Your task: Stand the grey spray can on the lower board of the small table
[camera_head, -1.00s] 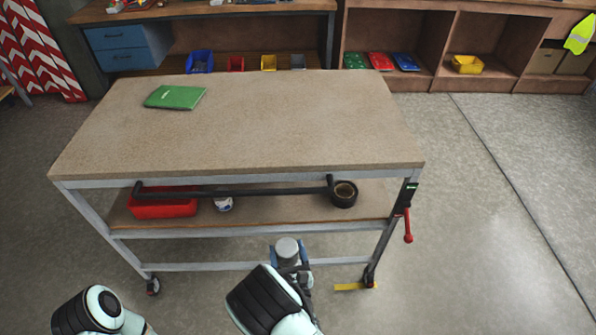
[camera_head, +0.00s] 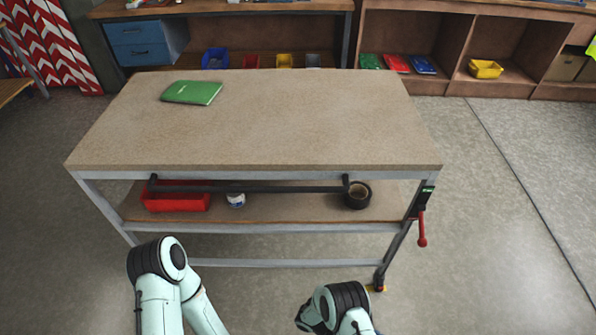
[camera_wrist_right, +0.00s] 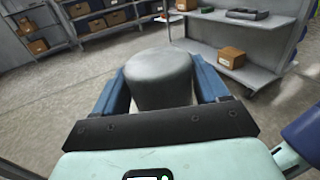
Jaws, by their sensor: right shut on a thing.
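The small table (camera_head: 270,120) stands before me in the head view. Its lower board (camera_head: 292,208) shows under the top, behind the dark front bar. The grey spray can (camera_wrist_right: 160,78) is between the blue fingers of my right gripper (camera_wrist_right: 161,84) in the right wrist view, with its rounded grey end toward the camera. The gripper is shut on it. The can's far end is hidden, and neither the can nor the right gripper can be made out in the head view. My left arm shows at the lower left, but its gripper is out of sight.
On the lower board are a red bin (camera_head: 176,199), a small white-and-blue container (camera_head: 236,200) and a dark tape roll (camera_head: 357,195). The board is bare between container and roll. A green book (camera_head: 192,92) lies on the top. A red lever (camera_head: 422,229) hangs at the right leg.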

